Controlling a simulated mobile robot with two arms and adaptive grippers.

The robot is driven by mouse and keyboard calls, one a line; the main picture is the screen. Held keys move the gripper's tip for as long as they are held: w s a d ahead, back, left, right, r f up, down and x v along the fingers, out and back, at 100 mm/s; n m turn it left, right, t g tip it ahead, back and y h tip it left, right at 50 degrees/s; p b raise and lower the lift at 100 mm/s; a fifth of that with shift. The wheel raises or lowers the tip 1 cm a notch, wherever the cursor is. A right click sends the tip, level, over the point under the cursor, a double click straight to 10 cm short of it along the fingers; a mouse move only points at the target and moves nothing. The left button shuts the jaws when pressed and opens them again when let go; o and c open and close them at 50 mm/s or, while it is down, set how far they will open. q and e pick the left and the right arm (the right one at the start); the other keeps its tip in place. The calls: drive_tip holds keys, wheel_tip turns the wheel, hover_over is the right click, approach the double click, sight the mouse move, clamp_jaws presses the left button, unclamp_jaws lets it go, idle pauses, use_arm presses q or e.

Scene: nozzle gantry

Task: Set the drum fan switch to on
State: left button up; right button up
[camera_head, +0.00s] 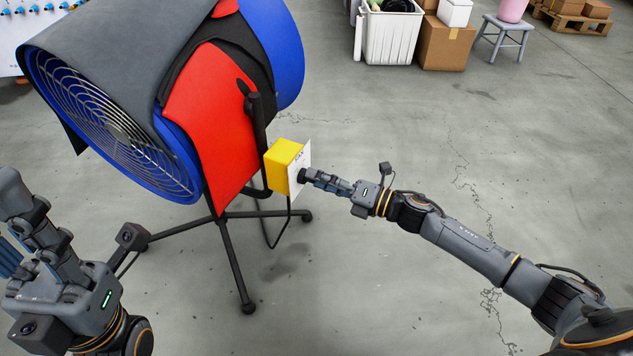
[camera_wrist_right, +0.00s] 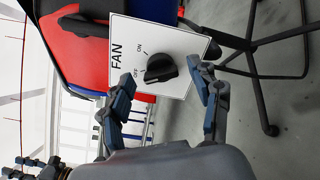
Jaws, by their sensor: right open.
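The drum fan (camera_head: 115,125) has a blue drum with red, black and grey covers and stands on a black stand. A yellow switch box (camera_head: 283,165) with a white front plate is mounted beside it. In the right wrist view the plate (camera_wrist_right: 180,32) reads FAN, ON and OFF. Its black knob (camera_wrist_right: 160,69) has its ridge angled nearer the OFF mark. My right gripper (camera_head: 308,175) is at the plate. In the wrist view its fingers (camera_wrist_right: 161,72) are apart, one on each side of the knob; contact is unclear. My left gripper (camera_head: 35,240) is away at lower left.
A black cable (camera_head: 270,235) hangs below the switch box. The stand's legs (camera_head: 235,265) spread over the floor. A white crate (camera_head: 392,35), a cardboard box (camera_head: 443,45) and a grey stool (camera_head: 503,35) stand at the back.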

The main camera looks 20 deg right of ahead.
drive_tip(key=shift+w+a, duration=0.4)
drive_tip(key=shift+w, duration=0.05)
drive_tip(key=c, duration=1.2)
